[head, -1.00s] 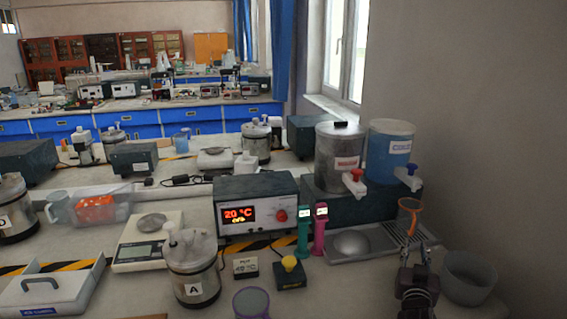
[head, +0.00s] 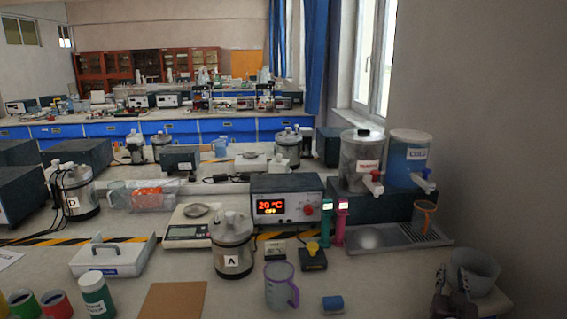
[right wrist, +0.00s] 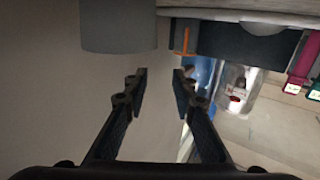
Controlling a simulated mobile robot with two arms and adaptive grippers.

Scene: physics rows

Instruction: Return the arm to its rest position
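My right gripper (head: 452,276) is at the lower right of the head view, low in the picture and just left of a grey bowl (head: 476,264). In the right wrist view my right gripper (right wrist: 160,85) has its two fingers apart with nothing between them. The grey round thing (right wrist: 118,25) at the top of that view looks like the bowl, apart from the fingers. My left gripper and arm are not in view.
A drip tray (head: 385,238), a beaker with an orange handle (head: 424,216) and two dispensers (head: 362,160) stand beyond the gripper. A purple-handled jug (head: 280,286) and a blue cylinder (head: 333,304) stand to its left. The wall rises on the right.

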